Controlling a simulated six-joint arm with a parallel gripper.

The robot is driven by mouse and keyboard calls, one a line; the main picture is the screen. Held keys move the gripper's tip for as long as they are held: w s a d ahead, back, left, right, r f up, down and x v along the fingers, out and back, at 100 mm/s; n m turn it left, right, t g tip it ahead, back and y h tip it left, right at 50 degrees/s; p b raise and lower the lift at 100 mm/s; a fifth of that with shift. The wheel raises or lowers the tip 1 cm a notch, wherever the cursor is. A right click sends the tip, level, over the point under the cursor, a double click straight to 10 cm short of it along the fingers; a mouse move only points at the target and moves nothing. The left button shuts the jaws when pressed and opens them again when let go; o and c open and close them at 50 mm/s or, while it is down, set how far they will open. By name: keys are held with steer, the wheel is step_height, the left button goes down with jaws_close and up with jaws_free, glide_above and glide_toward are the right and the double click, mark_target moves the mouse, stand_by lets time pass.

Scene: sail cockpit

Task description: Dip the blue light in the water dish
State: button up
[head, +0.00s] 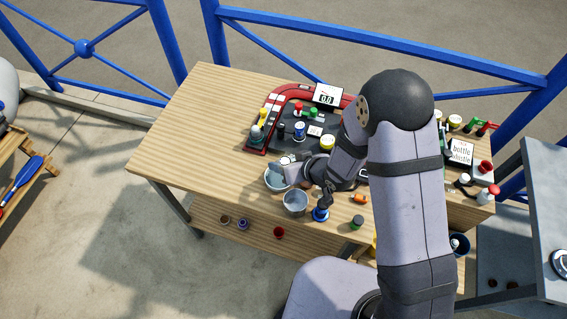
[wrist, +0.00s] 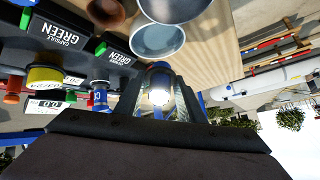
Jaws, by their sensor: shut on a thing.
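My gripper (wrist: 160,103) is shut on a small lamp with a blue cap and a bright white glow, the blue light (wrist: 158,96), seen between the fingers in the wrist view. In the head view my gripper (head: 289,161) is at the back rim of a pale round dish (head: 269,183); the held light is too small to make out there. A second grey-white round dish (head: 295,208) stands just in front of it. Both dishes also show at the top of the wrist view, the nearer one (wrist: 160,42) apart from the light. I cannot tell which dish holds water.
The wooden table (head: 190,130) is clear on its left side. A dark board with a red curved border (head: 279,97) and several small bottles lies behind my gripper. A blue item (head: 320,215), an orange item (head: 360,198) and a green-capped item (head: 357,222) stand near the front edge.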

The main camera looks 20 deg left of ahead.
steer(key=shift+r+p, duration=0.95)
steer(key=shift+r, duration=0.45)
